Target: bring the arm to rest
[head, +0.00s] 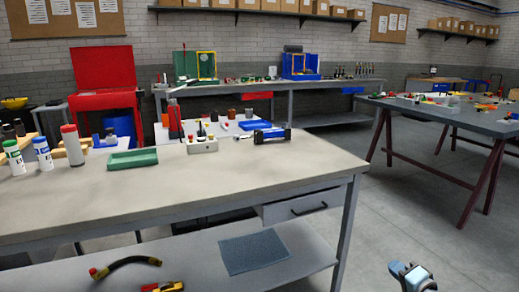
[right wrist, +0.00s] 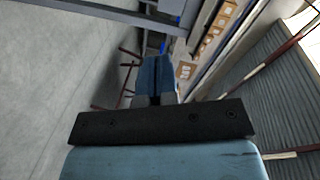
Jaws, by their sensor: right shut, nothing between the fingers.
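My right gripper (head: 412,275) shows at the bottom right of the head view, in front of the bare floor and to the right of the workbench. In the right wrist view its two blue fingers (right wrist: 154,78) lie side by side, shut, with nothing between them. It touches nothing that I can see. My left gripper is in neither view.
The near workbench (head: 250,178) holds a green tray (head: 132,158), a grey socket block (head: 202,146) and several bottles. A dark trestle table (head: 450,117) stands right. Open floor lies between them.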

